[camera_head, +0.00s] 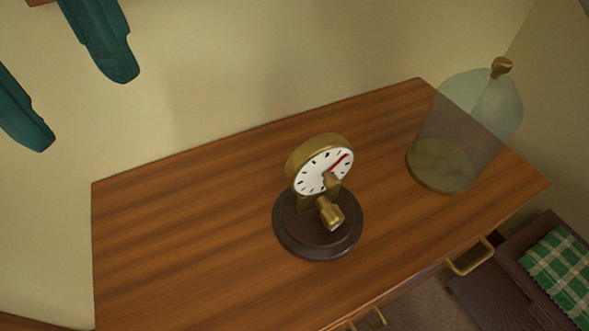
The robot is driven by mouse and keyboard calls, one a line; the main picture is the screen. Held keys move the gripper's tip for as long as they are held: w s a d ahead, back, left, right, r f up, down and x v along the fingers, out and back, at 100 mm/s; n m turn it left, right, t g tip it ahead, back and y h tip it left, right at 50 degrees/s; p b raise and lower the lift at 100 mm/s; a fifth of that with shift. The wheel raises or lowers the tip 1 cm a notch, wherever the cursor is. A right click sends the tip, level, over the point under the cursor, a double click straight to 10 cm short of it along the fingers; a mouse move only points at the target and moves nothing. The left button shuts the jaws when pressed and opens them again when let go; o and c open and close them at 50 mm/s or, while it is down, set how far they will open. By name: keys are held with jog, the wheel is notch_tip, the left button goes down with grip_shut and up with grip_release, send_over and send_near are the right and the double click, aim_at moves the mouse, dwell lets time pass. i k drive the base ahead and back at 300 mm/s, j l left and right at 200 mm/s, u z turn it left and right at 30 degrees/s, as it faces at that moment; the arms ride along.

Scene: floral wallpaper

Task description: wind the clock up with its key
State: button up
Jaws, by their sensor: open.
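The clock (309,171) stands upright near the middle of the wooden top, with a round brass case, a white face with black marks and a red hand. It sits on a dark round base (290,236). A brass piece that looks like the key (330,214) juts out in front, below the face. A smaller brass part covers the face's lower right; how the two join is unclear. My gripper (82,113) shows as two teal fingers at the upper left, spread apart and empty, well away from the clock. The rest of it is out of frame.
A clear glass dome (462,130) with a brass knob (501,67) stands on the right of the wooden cabinet top (180,225). Brass drawer handles (470,262) stick out in front. A green plaid cushion (562,270) lies lower right. The top's left side is bare.

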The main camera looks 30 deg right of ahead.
aim_at(333, 217)
jog(key=k+j+u, duration=0.25)
jog(key=k+j, duration=0.5)
jog(key=k, duration=0.1)
